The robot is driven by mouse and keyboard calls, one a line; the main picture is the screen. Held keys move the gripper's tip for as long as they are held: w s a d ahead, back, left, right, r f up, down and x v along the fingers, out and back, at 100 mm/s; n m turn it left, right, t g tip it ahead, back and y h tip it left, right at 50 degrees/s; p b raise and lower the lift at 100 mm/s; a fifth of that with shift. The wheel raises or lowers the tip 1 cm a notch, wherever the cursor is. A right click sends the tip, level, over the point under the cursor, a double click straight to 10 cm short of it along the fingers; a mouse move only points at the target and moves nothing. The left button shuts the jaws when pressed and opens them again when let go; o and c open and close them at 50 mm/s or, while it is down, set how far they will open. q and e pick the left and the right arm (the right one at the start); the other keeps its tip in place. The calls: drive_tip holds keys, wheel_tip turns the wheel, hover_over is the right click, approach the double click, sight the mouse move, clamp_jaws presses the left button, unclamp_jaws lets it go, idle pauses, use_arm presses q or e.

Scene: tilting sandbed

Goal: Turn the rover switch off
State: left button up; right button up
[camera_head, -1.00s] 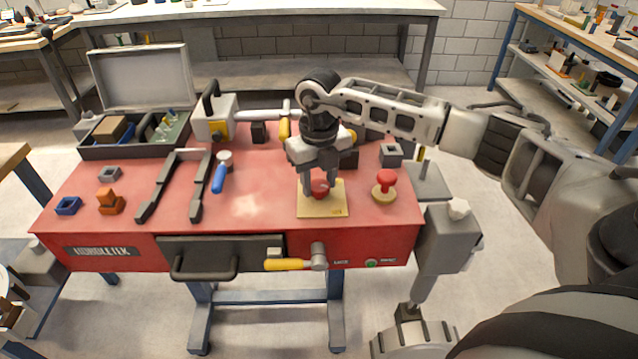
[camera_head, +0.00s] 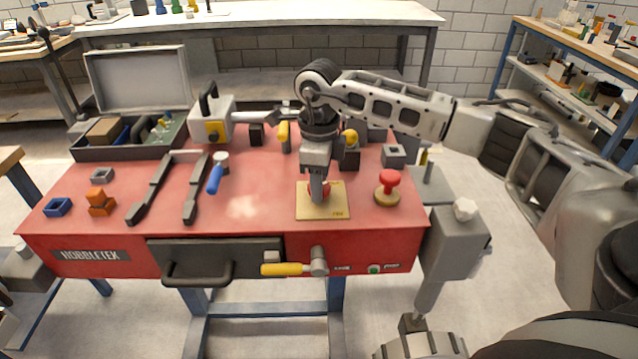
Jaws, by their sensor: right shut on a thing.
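A yellow plate (camera_head: 333,211) lies on the red table top at the right of its middle, with a red knob (camera_head: 326,188) on it, which I take for the rover switch. My right gripper (camera_head: 318,196) points straight down over the plate and is shut on the red knob, seen edge-on. The fingers hide most of the knob.
A red mushroom button (camera_head: 389,181) stands just right of the plate. A yellow-handled lever (camera_head: 284,269) and a drawer handle (camera_head: 198,283) are on the table's front. A blue-handled tool (camera_head: 216,178) and dark rails lie left. An open case (camera_head: 128,141) sits at the back left.

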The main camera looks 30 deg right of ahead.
drive_tip(key=shift+n, duration=0.8)
use_arm(q)
drive_tip(key=shift+w+d+b, duration=0.1)
drive_tip(key=shift+d+b, duration=0.1)
drive_tip(key=shift+b, duration=0.1)
use_arm(e)
drive_tip(key=shift+r+n, duration=0.1)
drive_tip(key=shift+n, duration=0.2)
use_arm(q)
drive_tip(key=shift+a, duration=0.1)
use_arm(e)
drive_tip(key=o, duration=1)
drive_tip(key=shift+c, duration=0.2)
wheel_tip(320, 180, up, 16)
